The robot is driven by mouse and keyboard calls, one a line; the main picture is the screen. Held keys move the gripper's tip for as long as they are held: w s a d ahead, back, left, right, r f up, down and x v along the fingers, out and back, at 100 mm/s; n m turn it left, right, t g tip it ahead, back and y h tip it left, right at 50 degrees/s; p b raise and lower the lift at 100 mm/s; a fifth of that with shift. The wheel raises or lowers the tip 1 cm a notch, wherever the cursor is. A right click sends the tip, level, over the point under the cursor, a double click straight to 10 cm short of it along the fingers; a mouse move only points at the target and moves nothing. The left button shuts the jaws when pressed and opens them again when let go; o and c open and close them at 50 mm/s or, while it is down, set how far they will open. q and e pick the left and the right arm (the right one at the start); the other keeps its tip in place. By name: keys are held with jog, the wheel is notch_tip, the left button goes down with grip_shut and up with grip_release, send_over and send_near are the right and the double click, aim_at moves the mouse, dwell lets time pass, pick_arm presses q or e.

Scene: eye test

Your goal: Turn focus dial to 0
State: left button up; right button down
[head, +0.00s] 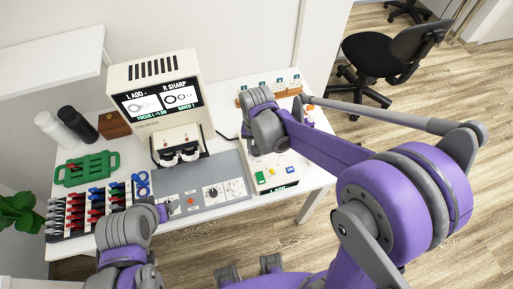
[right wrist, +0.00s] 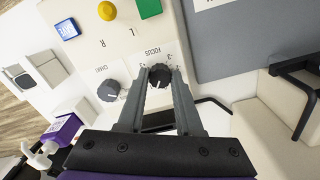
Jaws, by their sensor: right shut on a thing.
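The black focus dial (right wrist: 159,76) sits on a cream control box (right wrist: 92,62), under the word FOCUS, in the right wrist view. My right gripper (right wrist: 159,80) has a finger on each side of the dial and is shut on it. The dial carries a white mark; its exact setting is hard to read. In the head view my right wrist hides the dial. The eye test machine (head: 150,77) has a lit screen (head: 160,100) headed L ADD and R SHARP, with a FOCUS line too small to read surely. My left gripper (head: 164,211) is low over the table; its jaws are unclear.
A second knob (right wrist: 108,90) and yellow (right wrist: 107,11), green (right wrist: 149,8) and blue (right wrist: 67,29) buttons share the box. A grey mat (head: 228,168) with dials lies left of it. A green rack (head: 87,169), bottles and tools fill the table's left side.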

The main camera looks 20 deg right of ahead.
jog(key=n+b, duration=0.1)
jog(key=n, duration=0.2)
jog(key=shift+n+b, duration=0.35)
jog(key=shift+n, duration=1.45)
jog(key=c, duration=0.6)
grip_release()
jog(key=shift+r, duration=0.15)
notch_tip(320, 180, up, 11)
jog(key=shift+f+p, duration=0.2)
jog(key=shift+p, duration=0.2)
